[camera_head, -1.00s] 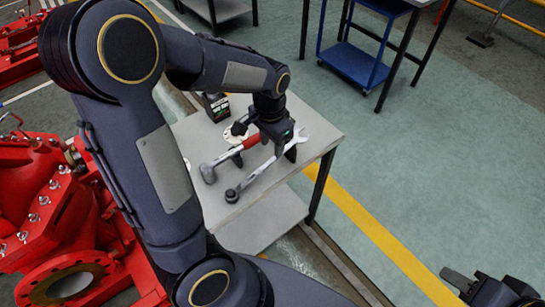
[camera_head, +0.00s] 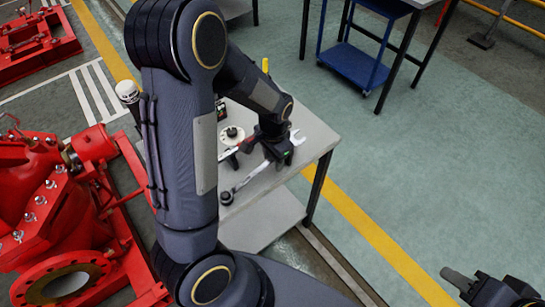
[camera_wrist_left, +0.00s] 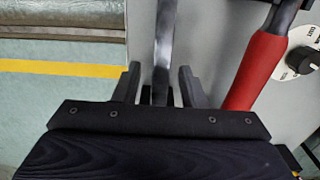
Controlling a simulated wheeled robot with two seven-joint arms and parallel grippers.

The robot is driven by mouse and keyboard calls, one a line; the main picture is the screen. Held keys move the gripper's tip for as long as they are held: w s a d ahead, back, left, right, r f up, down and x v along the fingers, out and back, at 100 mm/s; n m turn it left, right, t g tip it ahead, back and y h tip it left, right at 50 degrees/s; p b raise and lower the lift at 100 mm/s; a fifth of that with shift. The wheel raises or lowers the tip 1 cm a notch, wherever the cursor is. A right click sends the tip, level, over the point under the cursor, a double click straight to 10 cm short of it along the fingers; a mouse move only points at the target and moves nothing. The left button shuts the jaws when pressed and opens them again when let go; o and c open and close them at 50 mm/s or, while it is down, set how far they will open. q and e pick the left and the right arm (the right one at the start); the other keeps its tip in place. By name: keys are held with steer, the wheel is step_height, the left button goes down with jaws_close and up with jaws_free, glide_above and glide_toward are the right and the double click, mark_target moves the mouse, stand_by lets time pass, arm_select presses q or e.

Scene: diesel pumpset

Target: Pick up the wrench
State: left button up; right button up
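My left gripper (camera_head: 282,160) is over the wrench's middle. In the left wrist view, the wrench shaft (camera_wrist_left: 163,45) runs between the two fingers of the left gripper (camera_wrist_left: 160,85). The fingers stand apart with a gap on each side of the shaft, so it is open. My right gripper (camera_head: 462,283) is at the lower right, partly cut off, away from the table.
A hammer with a red handle (camera_wrist_left: 256,72) lies close beside the wrench. A white dial (camera_wrist_left: 302,60) is beyond it. The table (camera_head: 315,135) has bare room at its right. Red pump machinery (camera_head: 40,210) stands at left, a blue cart (camera_head: 352,65) at the back.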

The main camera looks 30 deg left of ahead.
arm_select(q)
jaws_close()
steer(key=shift+r, duration=0.15)
steer(key=shift+r, duration=0.2)
step_height(320, 180, up, 2)
steer(key=shift+w+r, duration=0.1)
steer(key=s+a+r, duration=0.2)
steer(key=s+r, duration=0.8)
steer(key=s, duration=0.4)
steer(key=shift+a, duration=0.3)
steer(key=shift+r, duration=0.1)
